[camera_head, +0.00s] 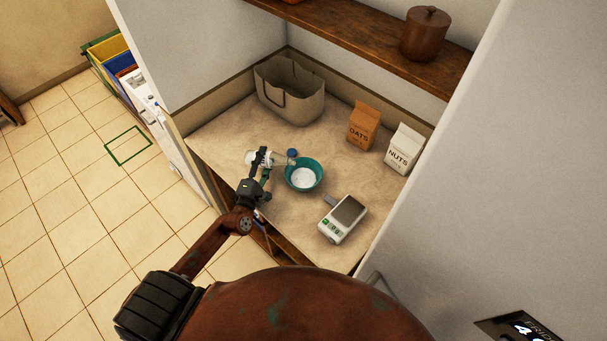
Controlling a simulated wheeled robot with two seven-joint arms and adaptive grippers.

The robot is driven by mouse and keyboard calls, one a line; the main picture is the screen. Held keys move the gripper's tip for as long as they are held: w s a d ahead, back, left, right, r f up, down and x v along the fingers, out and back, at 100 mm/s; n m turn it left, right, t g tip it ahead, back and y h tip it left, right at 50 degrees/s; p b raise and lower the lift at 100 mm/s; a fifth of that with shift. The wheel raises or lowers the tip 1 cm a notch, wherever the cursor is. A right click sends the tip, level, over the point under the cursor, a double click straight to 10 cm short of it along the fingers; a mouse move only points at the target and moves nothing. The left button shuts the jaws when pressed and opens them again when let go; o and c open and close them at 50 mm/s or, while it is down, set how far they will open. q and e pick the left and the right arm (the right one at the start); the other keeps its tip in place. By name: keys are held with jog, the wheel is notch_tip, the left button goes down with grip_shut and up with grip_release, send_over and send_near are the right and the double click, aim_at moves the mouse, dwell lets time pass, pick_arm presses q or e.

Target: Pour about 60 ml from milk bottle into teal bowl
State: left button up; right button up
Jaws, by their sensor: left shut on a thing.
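The teal bowl (318,181) stands on the counter and has white content in its middle. My left gripper (263,167) is shut on the milk bottle (280,160), a clear bottle with whitish content, just left of the bowl. The bottle lies tipped far over, its neck pointing right to the bowl's back left rim. I cannot tell whether any milk is flowing. The gripper hides part of the bottle. A small blue round cap (292,153) shows by the bottle's mouth; I cannot tell whether it touches the bottle. My right gripper is not in view.
A scale (350,209) stands at the counter's front right. An oats carton (363,130) and a nuts carton (404,150) stand at the back right, a beige bag (290,92) at the back. A shelf (365,33) with a brown canister (424,35) hangs above. Mid-counter is clear.

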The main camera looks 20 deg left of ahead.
pick_arm(q)
jog(key=shift+a, duration=0.2)
jog(key=shift+d+r+n, duration=0.1)
jog(key=shift+r+n, duration=0.1)
jog(key=shift+n, duration=0.6)
dwell(1.0)
